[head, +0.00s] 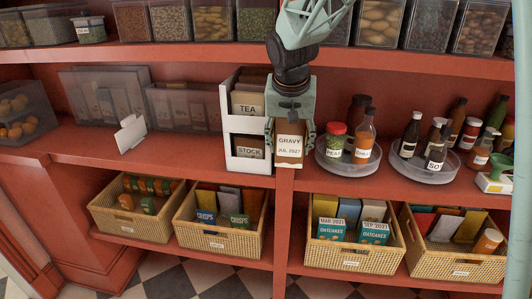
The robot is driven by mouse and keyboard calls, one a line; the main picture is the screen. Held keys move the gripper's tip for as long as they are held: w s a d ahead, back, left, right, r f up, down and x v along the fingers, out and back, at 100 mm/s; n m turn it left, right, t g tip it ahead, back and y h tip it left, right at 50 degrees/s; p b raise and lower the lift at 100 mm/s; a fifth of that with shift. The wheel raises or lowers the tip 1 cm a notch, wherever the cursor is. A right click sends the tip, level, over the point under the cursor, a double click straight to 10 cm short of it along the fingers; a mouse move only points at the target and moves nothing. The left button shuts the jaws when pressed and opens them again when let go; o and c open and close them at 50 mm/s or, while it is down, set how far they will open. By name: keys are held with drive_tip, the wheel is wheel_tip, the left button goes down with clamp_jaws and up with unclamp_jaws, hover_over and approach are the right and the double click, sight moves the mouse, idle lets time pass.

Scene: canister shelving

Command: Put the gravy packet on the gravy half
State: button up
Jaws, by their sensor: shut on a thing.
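The gravy packet (290,147) is a small brown packet with a white label reading GRAVY and JUL 2027. My gripper (290,127) points down and is shut on it, one finger at each side. The packet is upright in front of the middle shelf, just right of a white two-level holder (228,125). The holder has packets labelled TEA (247,104) above and STOCK (250,148) below. I see no label naming a gravy half; the packet and gripper hide what is behind them. I cannot tell whether the packet touches the shelf or holder.
A turntable (347,166) with jars and bottles stands close right of the packet, and another turntable (428,174) beyond it. Clear bins (108,97) and a white card (130,134) are at left. Wicker baskets (215,236) fill the lower shelf. The upper shelf edge (180,52) is overhead.

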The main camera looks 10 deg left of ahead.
drive_tip(key=w+d+r+b, duration=0.1)
drive_tip(key=d+r, duration=0.2)
drive_tip(key=d, duration=0.8)
drive_tip(key=w+d+r+b, duration=0.1)
drive_tip(key=d+r, duration=0.2)
drive_tip(key=d, duration=0.7)
drive_tip(key=d+f+b, duration=0.7)
drive_tip(key=f+b, duration=0.1)
drive_tip(key=b, duration=0.2)
drive_tip(key=shift+w+b, duration=0.15)
drive_tip(key=shift+b, duration=0.25)
